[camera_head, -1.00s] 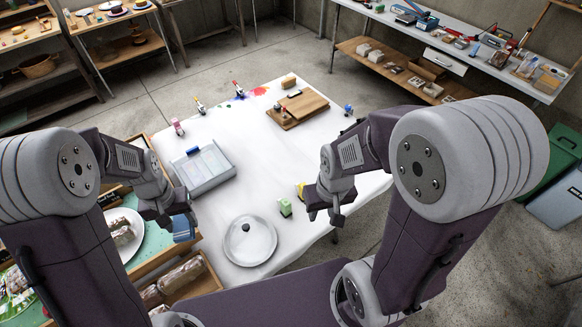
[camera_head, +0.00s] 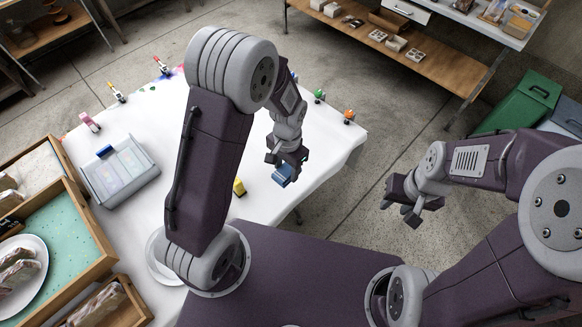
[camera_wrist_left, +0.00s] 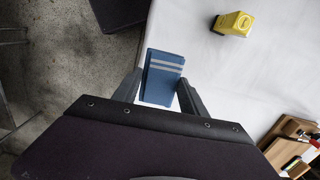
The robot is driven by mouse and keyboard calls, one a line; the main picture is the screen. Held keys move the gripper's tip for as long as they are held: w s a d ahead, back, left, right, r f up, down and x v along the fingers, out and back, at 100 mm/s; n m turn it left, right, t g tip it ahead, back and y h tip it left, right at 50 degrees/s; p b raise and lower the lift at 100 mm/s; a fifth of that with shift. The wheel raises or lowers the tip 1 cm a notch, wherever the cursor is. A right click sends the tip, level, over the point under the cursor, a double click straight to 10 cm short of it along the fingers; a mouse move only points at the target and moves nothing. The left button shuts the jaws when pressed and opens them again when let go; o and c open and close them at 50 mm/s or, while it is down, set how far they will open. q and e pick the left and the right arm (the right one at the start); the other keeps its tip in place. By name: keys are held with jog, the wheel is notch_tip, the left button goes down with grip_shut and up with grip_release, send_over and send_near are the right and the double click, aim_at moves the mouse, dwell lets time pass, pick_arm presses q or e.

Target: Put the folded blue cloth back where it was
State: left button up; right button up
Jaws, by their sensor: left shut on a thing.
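The folded blue cloth (camera_head: 283,176) is a small, flat, dark-blue bundle. In the left wrist view the cloth (camera_wrist_left: 163,80) shows two pale stripes at one end. My left gripper (camera_head: 287,165) is shut on it, and its fingers (camera_wrist_left: 158,95) lie along both sides. The cloth is over the front-right edge of the white-covered table (camera_head: 215,205); whether it touches the table I cannot tell. My right gripper (camera_head: 405,205) is empty and looks open, off to the right above the concrete floor.
A yellow object (camera_head: 239,187) stands on the table left of the cloth; it also shows in the wrist view (camera_wrist_left: 233,23).

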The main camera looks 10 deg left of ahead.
pick_arm(q)
jog(key=shift+s+d+f, duration=0.15)
jog(key=shift+d+f, duration=0.1)
jog(key=shift+f, duration=0.15)
send_over(268, 170)
notch_tip(268, 170, down, 7)
jog(key=shift+a, duration=0.1)
jog(key=shift+f+p, duration=0.3)
jog(key=shift+f, duration=1.7)
jog(key=shift+f, duration=0.15)
jog(key=o, duration=1.3)
